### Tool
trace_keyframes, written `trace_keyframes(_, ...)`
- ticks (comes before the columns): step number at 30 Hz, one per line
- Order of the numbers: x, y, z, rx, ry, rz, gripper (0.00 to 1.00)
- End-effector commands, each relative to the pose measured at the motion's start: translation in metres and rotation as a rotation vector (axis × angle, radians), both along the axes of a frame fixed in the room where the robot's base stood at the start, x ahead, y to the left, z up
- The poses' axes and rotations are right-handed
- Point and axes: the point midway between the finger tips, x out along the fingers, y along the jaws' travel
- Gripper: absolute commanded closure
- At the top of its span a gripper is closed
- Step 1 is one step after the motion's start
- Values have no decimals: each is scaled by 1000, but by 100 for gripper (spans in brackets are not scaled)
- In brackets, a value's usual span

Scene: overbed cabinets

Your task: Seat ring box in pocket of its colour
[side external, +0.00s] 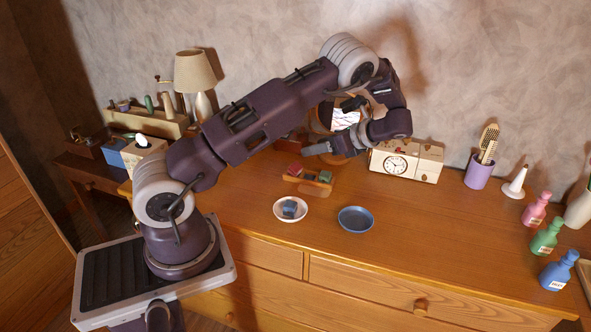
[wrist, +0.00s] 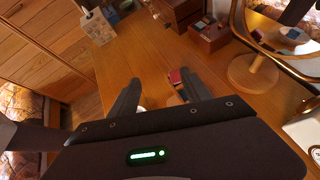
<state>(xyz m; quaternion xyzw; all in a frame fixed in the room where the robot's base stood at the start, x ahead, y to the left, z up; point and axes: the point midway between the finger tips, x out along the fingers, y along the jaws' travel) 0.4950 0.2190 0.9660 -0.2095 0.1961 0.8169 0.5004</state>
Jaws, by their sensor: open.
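A small blue ring box (side external: 289,208) sits in a white dish (side external: 278,215) on the dresser top. Behind it is a wooden holder (side external: 307,186) with a red box (side external: 295,170) at its left and a green box (side external: 325,176) at its right. Between them the holder looks empty. A blue dish (side external: 356,219) to the right is empty. My gripper (side external: 308,151) is above and behind the holder, apart from all boxes. In the wrist view my gripper (wrist: 160,88) is open and empty. The red box (wrist: 176,77) shows beside the right finger, which hides much of the holder.
A cream clock cabinet (side external: 395,164) stands behind right. A purple brush cup (side external: 479,172) and a white cone (side external: 515,183) stand farther right, then pink, green and blue bottles (side external: 557,272). A round mirror (wrist: 252,70) stands at the back.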

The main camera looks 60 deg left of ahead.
Motion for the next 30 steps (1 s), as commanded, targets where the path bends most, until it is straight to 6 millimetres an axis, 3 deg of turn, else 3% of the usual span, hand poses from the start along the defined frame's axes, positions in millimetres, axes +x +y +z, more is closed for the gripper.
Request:
trace_keyframes(3,-20,16,-18,-237,-27,61,44)
trace_keyframes(8,-34,32,-27,-541,-157,95,44)
trace_keyframes(12,-36,53,-14,-736,-363,75,44)
trace_keyframes(18,-37,90,23,-813,-621,7,44)
trace_keyframes(21,-36,87,-13,-823,-617,3,44)
trace_keyframes(30,-32,91,-61,-818,-616,3,44)
